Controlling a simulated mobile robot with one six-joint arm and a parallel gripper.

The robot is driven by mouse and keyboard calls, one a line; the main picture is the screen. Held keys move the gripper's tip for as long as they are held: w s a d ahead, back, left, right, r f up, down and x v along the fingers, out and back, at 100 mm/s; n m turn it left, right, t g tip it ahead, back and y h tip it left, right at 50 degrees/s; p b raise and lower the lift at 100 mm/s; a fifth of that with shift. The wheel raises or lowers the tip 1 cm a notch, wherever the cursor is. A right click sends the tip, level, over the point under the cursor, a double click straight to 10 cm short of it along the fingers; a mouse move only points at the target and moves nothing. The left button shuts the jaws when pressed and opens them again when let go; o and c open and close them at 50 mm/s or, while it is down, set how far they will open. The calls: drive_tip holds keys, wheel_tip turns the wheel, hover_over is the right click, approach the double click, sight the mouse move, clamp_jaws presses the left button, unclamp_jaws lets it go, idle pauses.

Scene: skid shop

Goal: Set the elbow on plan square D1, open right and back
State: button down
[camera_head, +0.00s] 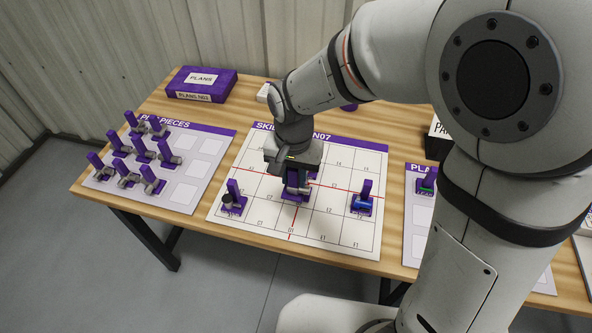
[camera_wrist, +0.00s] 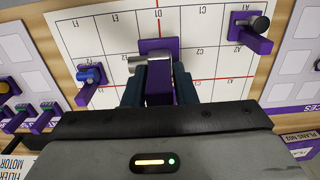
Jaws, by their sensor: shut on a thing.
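My gripper (camera_head: 297,186) is shut on the purple upright tab of the elbow, a grey pipe piece on a purple base (camera_wrist: 150,45). The elbow is low over the plan sheet (camera_head: 330,235); I cannot tell whether its base touches. In the wrist view the tab stands between the fingers (camera_wrist: 160,88), and a grey pipe end (camera_wrist: 141,62) points left, which is right in the head view. The D1 label (camera_wrist: 158,14) shows just beyond the base. The elbow's other opening is hidden.
The pieces sheet (camera_head: 205,170) holds several purple-tabbed pieces at left. A purple plans box (camera_head: 200,84) lies at the back. Bare squares lie between the standing pieces.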

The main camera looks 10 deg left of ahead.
drive_tip(key=shift+f+b, duration=0.5)
drive_tip(key=shift+f, duration=0.6)
drive_tip(key=shift+s, duration=0.1)
drive_tip(key=shift+f, duration=0.2)
drive_tip(key=shift+f+b, duration=2.1)
drive_tip(key=shift+f, duration=0.45)
drive_tip(key=shift+f, duration=0.15)
drive_tip(key=shift+f+b, duration=1.35)
drive_tip(key=shift+f, duration=0.25)
drive_tip(key=shift+f+b, duration=0.55)
drive_tip(key=shift+f, duration=0.2)
drive_tip(key=c, duration=1.1)
unclamp_jaws()
